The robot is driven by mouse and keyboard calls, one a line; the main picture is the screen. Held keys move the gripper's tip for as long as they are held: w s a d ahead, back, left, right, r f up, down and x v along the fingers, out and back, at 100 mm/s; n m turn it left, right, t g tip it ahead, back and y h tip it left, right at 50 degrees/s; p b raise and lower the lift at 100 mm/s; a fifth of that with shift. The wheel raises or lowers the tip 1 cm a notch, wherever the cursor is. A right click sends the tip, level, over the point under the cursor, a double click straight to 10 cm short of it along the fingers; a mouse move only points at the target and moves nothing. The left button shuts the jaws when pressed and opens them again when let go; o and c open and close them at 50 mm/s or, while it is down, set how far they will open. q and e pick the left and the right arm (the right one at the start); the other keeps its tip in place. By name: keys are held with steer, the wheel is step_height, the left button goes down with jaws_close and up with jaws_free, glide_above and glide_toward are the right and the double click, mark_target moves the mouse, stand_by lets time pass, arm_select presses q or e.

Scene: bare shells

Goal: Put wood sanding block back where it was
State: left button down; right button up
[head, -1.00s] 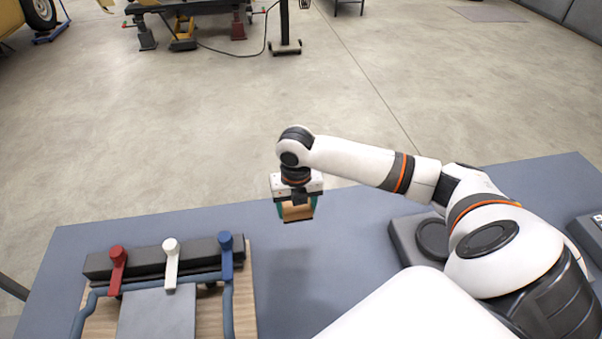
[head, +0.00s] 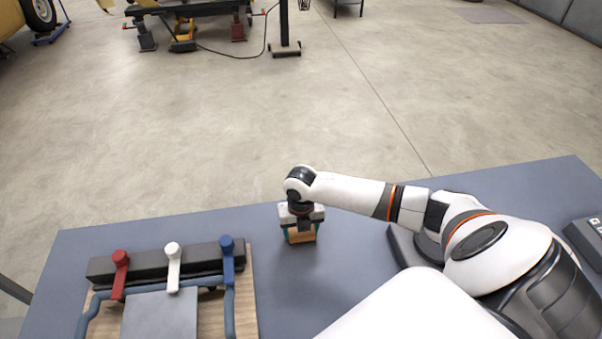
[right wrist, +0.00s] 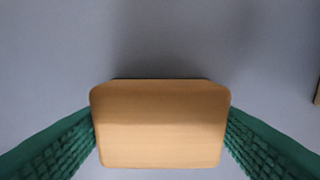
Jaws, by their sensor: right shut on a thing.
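The wood sanding block (head: 300,235) is a tan wooden piece in my right gripper, near the far edge of the blue-grey table (head: 350,260). My right gripper (head: 299,230) points down and is shut on it. In the right wrist view the block (right wrist: 160,125) sits between the two green ridged fingers (right wrist: 160,135), which press its left and right sides. The table surface shows beyond it. I cannot tell whether the block's underside touches the table. My left gripper is not in view.
Left of the block, a wooden board (head: 245,300) carries a dark bar with red (head: 120,262), white (head: 173,258) and blue (head: 226,256) levers and a grey plate (head: 160,315). A dark device (head: 585,238) stands at the right edge. The table between board and right arm is clear.

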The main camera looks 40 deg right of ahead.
steer(key=shift+f, duration=0.15)
steer(key=o, duration=1)
steer(key=shift+c, duration=0.2)
step_height(320, 180, up, 12)
steer(key=b, duration=0.1)
steer(key=shift+r+b, duration=0.2)
steer(key=shift+b, duration=0.1)
steer(key=shift+f, duration=0.1)
